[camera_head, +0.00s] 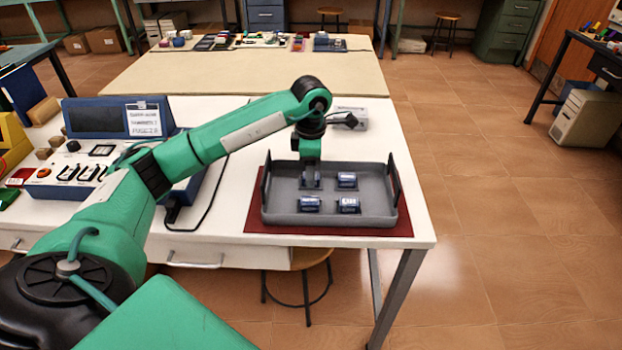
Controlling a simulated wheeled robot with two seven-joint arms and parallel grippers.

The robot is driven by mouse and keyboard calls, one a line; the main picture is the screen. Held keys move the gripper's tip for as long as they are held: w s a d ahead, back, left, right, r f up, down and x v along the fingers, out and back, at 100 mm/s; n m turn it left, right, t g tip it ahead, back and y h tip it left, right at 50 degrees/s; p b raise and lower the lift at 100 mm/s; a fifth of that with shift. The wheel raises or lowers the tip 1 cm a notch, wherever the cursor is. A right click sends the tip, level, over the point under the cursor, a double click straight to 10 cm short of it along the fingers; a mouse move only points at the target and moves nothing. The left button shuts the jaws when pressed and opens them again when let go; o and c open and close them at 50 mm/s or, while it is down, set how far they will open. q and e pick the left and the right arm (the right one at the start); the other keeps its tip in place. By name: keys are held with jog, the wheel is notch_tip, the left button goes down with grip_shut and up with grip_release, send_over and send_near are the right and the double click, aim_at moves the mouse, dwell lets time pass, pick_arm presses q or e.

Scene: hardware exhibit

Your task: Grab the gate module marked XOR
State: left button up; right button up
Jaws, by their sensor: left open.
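Small blue gate modules with white labels sit in a grey tray: one at the back right (347,180), one at the front left (309,204) and one at the front right (348,205). The labels are too small to read surely, so I cannot tell which is marked XOR. My left gripper (311,183) points down into the back left part of the tray, left of the back right module. It is open. It hides that spot, and I cannot tell whether a module stands between its fingers. My right gripper is not in view.
The tray (384,211) has raised end walls and lies on a dark red mat (330,231) near the white table's right edge. A control panel (72,172) and a blue box with a sign (143,119) stand left. A grey device (350,117) with a cable is behind the tray.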

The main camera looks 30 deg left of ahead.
pick_arm(q)
jog(key=shift+f, duration=0.7)
jog(key=shift+c, duration=0.4)
jog(key=c, duration=1)
jog(key=shift+r, duration=0.1)
